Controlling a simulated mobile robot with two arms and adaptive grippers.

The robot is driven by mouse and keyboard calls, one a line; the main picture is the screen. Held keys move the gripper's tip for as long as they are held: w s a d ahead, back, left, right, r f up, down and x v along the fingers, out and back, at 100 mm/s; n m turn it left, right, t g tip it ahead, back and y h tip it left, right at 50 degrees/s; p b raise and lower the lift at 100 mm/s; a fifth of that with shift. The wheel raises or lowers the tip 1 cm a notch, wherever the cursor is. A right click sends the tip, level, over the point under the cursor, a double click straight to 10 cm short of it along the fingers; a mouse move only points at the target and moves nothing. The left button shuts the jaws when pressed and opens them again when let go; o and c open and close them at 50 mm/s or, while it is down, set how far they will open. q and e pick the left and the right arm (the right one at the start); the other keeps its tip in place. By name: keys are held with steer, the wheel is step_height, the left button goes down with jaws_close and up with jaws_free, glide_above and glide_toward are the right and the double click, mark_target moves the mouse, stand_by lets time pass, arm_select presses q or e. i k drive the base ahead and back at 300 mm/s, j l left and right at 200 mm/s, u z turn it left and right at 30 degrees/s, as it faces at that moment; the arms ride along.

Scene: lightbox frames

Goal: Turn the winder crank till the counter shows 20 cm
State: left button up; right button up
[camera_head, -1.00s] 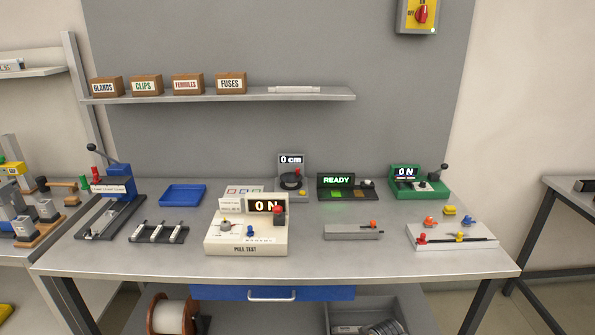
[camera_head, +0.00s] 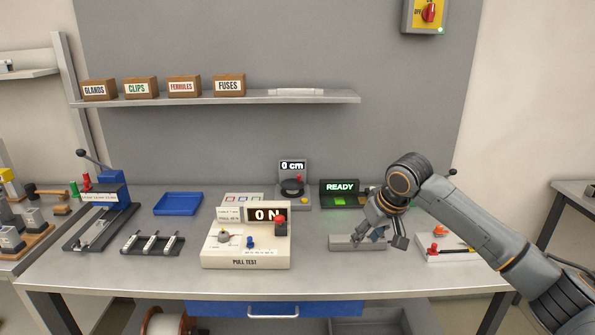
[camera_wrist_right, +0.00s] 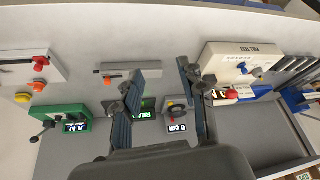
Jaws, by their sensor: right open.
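The winder (camera_head: 293,167) is a grey unit at the back middle of the bench. Its lit counter (camera_head: 293,166) reads 0 cm. Its dark round crank (camera_head: 291,187) has a red knob (camera_head: 299,179) at the back right. In the right wrist view the winder (camera_wrist_right: 177,116) shows beyond the fingers, partly beside the right-hand finger. My right gripper (camera_head: 380,239) is open and empty, pointing down over the grey block in front of the READY unit, right of and nearer than the winder. Its two fingers (camera_wrist_right: 160,70) stand apart in the wrist view. My left gripper is out of view.
The READY unit (camera_head: 340,188) stands close to the winder's right. The white pull tester (camera_head: 245,252) stands in front, to the left. A blue tray (camera_head: 178,204) lies further left. My right arm hides most of the green unit. A shelf (camera_head: 215,99) hangs above.

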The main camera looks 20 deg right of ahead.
mark_target(291, 188)
steer(key=i, duration=1.8)
